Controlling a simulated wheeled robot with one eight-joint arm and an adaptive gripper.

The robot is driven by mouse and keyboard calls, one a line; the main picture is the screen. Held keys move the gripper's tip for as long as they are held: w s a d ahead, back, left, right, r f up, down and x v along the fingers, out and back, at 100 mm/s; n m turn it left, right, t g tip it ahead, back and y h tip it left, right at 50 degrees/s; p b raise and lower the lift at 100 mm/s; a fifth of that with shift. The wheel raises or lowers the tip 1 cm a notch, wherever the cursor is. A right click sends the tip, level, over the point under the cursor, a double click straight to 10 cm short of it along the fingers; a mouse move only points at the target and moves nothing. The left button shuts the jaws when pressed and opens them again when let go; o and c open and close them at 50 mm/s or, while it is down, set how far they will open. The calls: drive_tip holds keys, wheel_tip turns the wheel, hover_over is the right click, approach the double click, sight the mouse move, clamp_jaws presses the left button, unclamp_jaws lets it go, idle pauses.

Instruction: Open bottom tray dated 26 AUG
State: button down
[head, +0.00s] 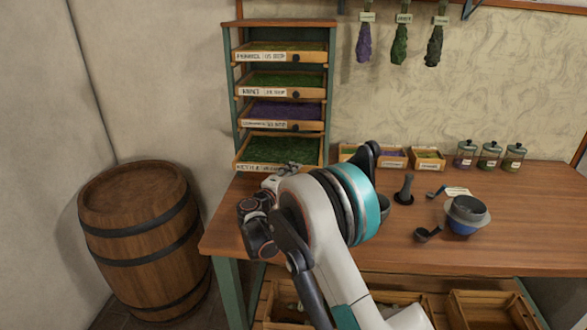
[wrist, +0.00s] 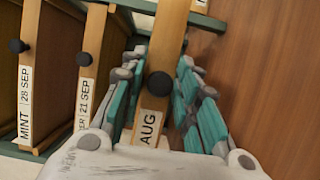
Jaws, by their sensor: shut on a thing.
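The wooden drying rack (head: 230,95) stands at the back left of the table and holds several labelled trays of herbs. The bottom tray (head: 238,158) holds dark green herb, and its front appears to stick out past the trays above. In the wrist view, the bottom tray's front (wrist: 168,45) carries a dark round knob (wrist: 159,84) and a label ending in AUG (wrist: 150,128); the rest of the label is hidden. My gripper (wrist: 158,76) is shut on this tray front, with teal fingers on both sides. In the head view my arm partly covers the tray's lower front.
The upper trays (head: 282,92) have their own knobs and labels. Small herb boxes (head: 428,160) and jars (head: 490,155) stand right of the rack. A blue bowl (head: 465,220) and a pestle (head: 404,190) are on the table. A barrel (head: 140,235) stands left of the table.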

drive_tip(key=s, duration=0.8)
drive_tip(key=shift+a, duration=0.15)
drive_tip(key=c, duration=1.4)
unclamp_jaws()
drive_tip(key=v, duration=1.2)
